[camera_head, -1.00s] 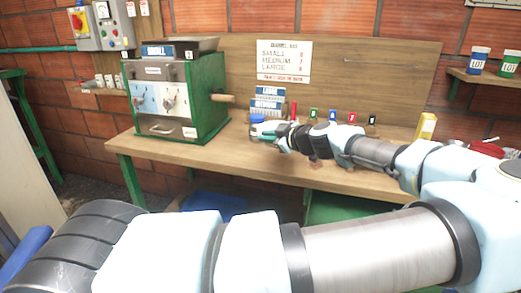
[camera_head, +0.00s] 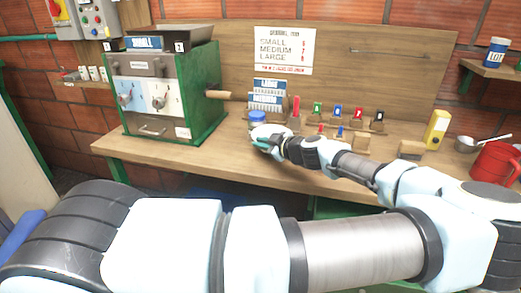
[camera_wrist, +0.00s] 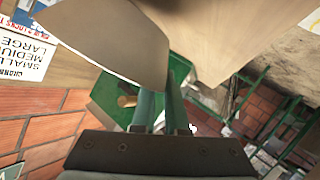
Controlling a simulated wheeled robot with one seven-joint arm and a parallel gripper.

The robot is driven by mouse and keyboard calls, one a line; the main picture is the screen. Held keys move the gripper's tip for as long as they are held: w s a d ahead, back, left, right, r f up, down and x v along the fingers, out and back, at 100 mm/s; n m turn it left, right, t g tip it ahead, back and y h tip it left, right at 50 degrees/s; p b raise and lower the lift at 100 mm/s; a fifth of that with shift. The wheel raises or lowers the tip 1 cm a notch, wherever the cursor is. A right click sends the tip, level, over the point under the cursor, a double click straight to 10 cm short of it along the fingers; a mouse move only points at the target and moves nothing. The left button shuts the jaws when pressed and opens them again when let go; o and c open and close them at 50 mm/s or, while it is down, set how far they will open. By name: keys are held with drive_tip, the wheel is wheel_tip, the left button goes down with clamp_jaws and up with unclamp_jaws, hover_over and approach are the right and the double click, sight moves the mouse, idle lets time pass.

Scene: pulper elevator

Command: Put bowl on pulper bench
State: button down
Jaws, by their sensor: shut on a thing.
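The bowl is a pale, smooth, curved shape (camera_wrist: 115,45) at the upper left of the wrist view. In the head view it is a small whitish shape (camera_head: 268,131) at the end of my arm. My gripper (camera_head: 260,143) is shut on the bowl, and its teal fingers also show in the wrist view (camera_wrist: 163,100). The pulper bench (camera_head: 225,165) is a wooden top on green legs. The gripper and bowl are over its middle, right of the green and grey pulper (camera_head: 165,92). Whether the bowl touches the bench cannot be told.
A blue-lidded jar (camera_head: 258,118) stands just behind the bowl, by the blue-and-white label rack (camera_head: 269,95). Several colored tags (camera_head: 337,115) stand farther right. The front left bench is clear.

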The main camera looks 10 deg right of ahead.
drive_tip(key=shift+f+p, duration=0.55)
drive_tip(key=shift+f, duration=1.3)
drive_tip(key=c, duration=0.9)
unclamp_jaws()
drive_tip(key=shift+s, duration=0.1)
drive_tip(key=b+v, duration=0.6)
drive_tip(key=v, duration=0.6)
drive_tip(key=s+a+f+m+g, duration=0.2)
drive_tip(key=a+f+g, duration=0.35)
drive_tip(key=a, duration=0.55)
drive_tip(key=s+a+f+m+g, duration=0.1)
drive_tip(key=s+a+f+g, duration=0.1)
drive_tip(key=a+f+g, duration=0.65)
drive_tip(key=s+a+r+m+t+h, duration=0.1)
drive_tip(key=a+r+m+h, duration=0.1)
drive_tip(key=r, duration=0.4)
drive_tip(key=s+a+r+m+t+h, duration=0.1)
drive_tip(key=a+r+m+h, duration=0.1)
drive_tip(key=a+r+m, duration=0.2)
drive_tip(key=a+r+m+h, duration=0.2)
drive_tip(key=a+r+m, duration=0.1)
drive_tip(key=r, duration=0.5)
drive_tip(key=shift+s+a+r+t, duration=0.15)
drive_tip(key=shift+s+r+t, duration=0.25)
